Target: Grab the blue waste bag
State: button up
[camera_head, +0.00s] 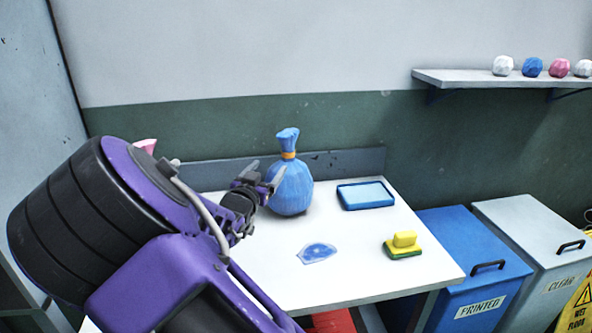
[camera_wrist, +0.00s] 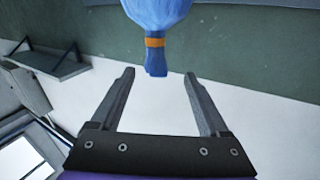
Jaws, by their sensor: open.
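The blue waste bag (camera_head: 291,188) stands upright on the white table (camera_head: 340,280), its neck tied with an orange band. In the wrist view the bag (camera_wrist: 157,14) shows at the top, with its tied neck pointing down toward the gap between the fingers. My gripper (camera_head: 268,178) is open, and its fingers are close to the bag's left side in the head view. In the wrist view my gripper (camera_wrist: 160,85) has its two fingers wide apart with nothing between them. The bag's neck end lies just beyond the fingertips. I cannot tell whether a finger touches the bag.
A blue tray (camera_head: 365,195), a yellow and green sponge (camera_head: 403,246) and a flat blue piece (camera_head: 318,253) lie on the table. A pink thing (camera_head: 146,146) shows behind my arm. Blue (camera_head: 478,262) and grey bins (camera_head: 535,240) stand right, below a shelf (camera_head: 480,80) with crumpled balls.

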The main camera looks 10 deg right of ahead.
aim_at(287, 155)
jog(key=shift+n, duration=0.4)
jog(key=x, duration=0.4)
jog(key=f+x, duration=0.1)
jog(key=x, duration=0.3)
jog(key=d+b+x, duration=0.1)
jog(key=x, duration=0.3)
jog(key=shift+s+f, duration=0.3)
jog(key=shift+f, duration=0.1)
jog(key=shift+x, duration=2.75)
jog(key=shift+a, duration=0.1)
grip_shut()
